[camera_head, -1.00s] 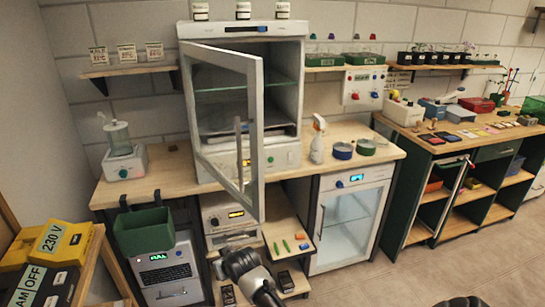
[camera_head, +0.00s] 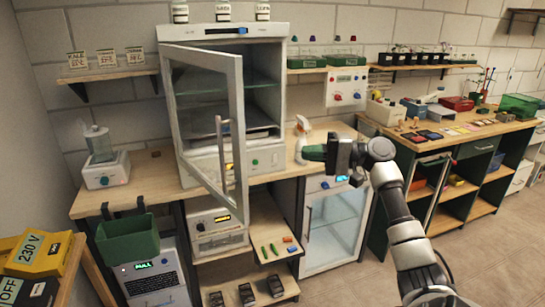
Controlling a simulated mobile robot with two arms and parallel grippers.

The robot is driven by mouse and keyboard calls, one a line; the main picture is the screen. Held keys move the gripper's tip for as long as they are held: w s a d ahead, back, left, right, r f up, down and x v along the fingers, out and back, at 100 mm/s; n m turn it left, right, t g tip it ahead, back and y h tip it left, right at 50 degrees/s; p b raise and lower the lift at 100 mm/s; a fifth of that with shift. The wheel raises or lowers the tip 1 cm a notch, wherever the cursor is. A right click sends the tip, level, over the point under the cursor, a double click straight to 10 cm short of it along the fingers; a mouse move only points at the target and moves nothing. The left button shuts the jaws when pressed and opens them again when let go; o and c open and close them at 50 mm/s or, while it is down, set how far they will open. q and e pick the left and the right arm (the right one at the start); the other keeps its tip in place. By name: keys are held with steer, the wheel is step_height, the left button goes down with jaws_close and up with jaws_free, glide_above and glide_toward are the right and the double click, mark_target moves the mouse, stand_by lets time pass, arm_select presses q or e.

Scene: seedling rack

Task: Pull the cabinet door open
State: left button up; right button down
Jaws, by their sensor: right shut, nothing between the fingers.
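The white cabinet (camera_head: 265,36) stands on the wooden bench. Its glass door (camera_head: 236,85) is hinged at the left and stands wide open towards me, showing the dark inside and a shelf. The vertical bar handle (camera_head: 225,155) is on the door's free edge, with nothing holding it. My right gripper (camera_head: 314,153) is shut and empty, pointing left. In the picture it lies right of the door and handle, apart from them, in front of the spray bottle and bench top. My left gripper is not in view.
A spray bottle (camera_head: 301,130) stands right of the cabinet. A shut glass-front fridge (camera_head: 335,228) is below the bench. Open floor (camera_head: 490,260) lies at right.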

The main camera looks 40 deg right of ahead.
mark_target(244, 155)
steer(key=p+x, duration=0.2)
steer(key=x, duration=0.2)
steer(key=s+a+p+x, duration=0.1)
steer(key=p+x, duration=0.1)
steer(key=x, duration=0.2)
steer(key=a+p+x, duration=0.1)
steer(key=p+x, duration=0.1)
steer(key=x, duration=0.2)
steer(key=shift+s+a, duration=0.2)
steer(key=shift+s, duration=0.05)
steer(key=shift+w, duration=0.1)
